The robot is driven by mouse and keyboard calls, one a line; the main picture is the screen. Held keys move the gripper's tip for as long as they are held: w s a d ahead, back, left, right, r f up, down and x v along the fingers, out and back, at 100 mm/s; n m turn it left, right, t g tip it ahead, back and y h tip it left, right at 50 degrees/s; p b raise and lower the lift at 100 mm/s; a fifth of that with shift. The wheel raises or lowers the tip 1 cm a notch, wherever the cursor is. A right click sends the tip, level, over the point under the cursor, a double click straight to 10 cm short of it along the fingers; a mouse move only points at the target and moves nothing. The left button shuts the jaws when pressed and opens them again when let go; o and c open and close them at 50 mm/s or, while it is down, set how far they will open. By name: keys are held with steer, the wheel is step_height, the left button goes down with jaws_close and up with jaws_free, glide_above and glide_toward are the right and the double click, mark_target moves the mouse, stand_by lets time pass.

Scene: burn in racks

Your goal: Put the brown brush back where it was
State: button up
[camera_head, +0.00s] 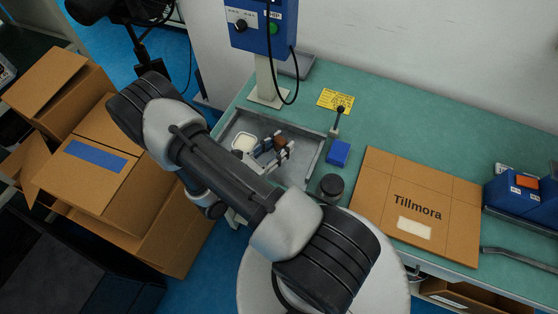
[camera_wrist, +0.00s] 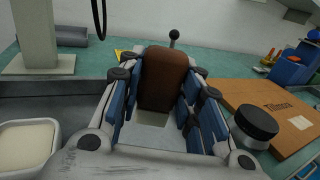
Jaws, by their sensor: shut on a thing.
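The brown brush (camera_wrist: 163,78) is upright between the blue-padded fingers of my gripper (camera_wrist: 160,105) in the wrist view. A pale part of it shows below the brown part. In the head view my gripper (camera_head: 274,152) is over the grey tray (camera_head: 304,171), with a small brown bit of the brush (camera_head: 280,142) showing between the fingers. My gripper is shut on the brush. I cannot tell whether the brush touches the tray floor.
A white dish (camera_head: 244,142) stands in the tray left of my gripper. A blue block (camera_head: 338,152), a dark round jar (camera_head: 330,188) and a black-knobbed post (camera_head: 337,122) stand to the right. A Tillmora carton (camera_head: 415,205) lies farther right. A post with a blue control box (camera_head: 262,28) rises behind.

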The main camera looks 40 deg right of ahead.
steer(key=shift+f+b, duration=0.9)
steer(key=shift+f, duration=2.35)
steer(key=shift+f, duration=0.2)
steer(key=o, duration=1)
steer(key=shift+o, duration=0.2)
steer(key=shift+r, duration=0.1)
